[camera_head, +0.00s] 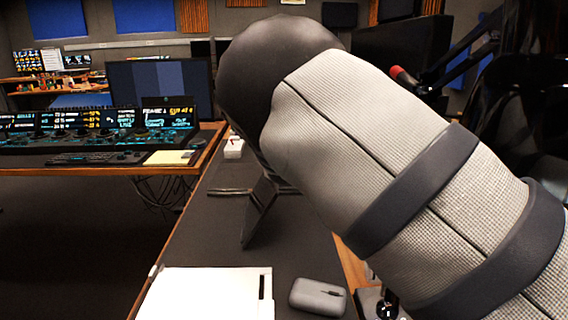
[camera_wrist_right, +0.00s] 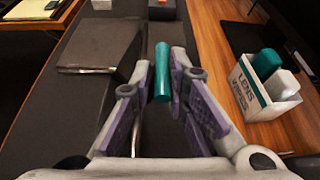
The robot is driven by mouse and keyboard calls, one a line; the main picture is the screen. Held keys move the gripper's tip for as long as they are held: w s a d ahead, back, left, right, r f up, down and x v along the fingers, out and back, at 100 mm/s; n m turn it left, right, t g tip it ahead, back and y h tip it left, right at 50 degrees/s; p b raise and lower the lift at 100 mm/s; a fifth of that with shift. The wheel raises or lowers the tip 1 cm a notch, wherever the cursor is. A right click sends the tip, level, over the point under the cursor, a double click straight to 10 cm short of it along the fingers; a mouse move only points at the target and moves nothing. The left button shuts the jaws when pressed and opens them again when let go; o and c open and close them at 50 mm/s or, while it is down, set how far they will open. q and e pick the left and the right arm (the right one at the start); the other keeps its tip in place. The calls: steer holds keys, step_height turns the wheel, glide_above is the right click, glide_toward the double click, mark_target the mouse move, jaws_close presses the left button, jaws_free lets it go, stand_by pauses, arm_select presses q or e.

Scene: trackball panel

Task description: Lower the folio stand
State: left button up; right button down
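The folio stand (camera_head: 259,207) is a thin dark panel standing tilted on the dark desk in the head view, partly hidden by my arm. In the right wrist view a dark flat slab with a pale lower edge (camera_wrist_right: 103,44), which looks like the folio, is at the upper left, apart from my fingers. My right gripper (camera_wrist_right: 162,75) has purple-padded fingers close on both sides of a teal cylinder (camera_wrist_right: 162,72) and appears shut on it. My right gripper is hidden in the head view. My left gripper is in neither view.
A white box of lens wipes (camera_wrist_right: 262,90) with a teal item stands right of my gripper. A grey mouse-like device (camera_head: 318,297) and a white panel (camera_head: 210,292) are at the desk's near end. A console (camera_head: 100,130) and monitor (camera_head: 160,88) stand at the left.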

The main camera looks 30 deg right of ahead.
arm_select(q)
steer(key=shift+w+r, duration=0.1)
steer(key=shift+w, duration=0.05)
arm_select(e)
steer(key=shift+s+d+f, duration=0.1)
steer(key=shift+s+f, duration=0.05)
steer(key=shift+f, duration=0.2)
stand_by(0.5)
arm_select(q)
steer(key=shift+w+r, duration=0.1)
arm_select(e)
steer(key=shift+s+d, duration=0.1)
steer(key=shift+d, duration=0.05)
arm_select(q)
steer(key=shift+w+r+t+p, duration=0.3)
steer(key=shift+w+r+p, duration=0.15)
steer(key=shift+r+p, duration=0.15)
arm_select(e)
steer(key=shift+s+d+f+m+t+y, duration=0.15)
steer(key=shift+s+d+f+m+y, duration=0.3)
steer(key=shift+d+f, duration=0.8)
steer(key=shift+s+d+f+m+t+y, duration=0.2)
steer(key=shift+s+d+f+m, duration=0.3)
steer(key=shift+s+d+f, duration=0.75)
steer(key=shift+s+d+f+m+t+y, duration=0.15)
steer(key=shift+s+d+f+m+y, duration=0.4)
steer(key=shift+f, duration=1.25)
steer(key=shift+w+d+h, duration=0.15)
steer(key=shift+w+h, duration=0.1)
steer(key=shift+h, duration=0.05)
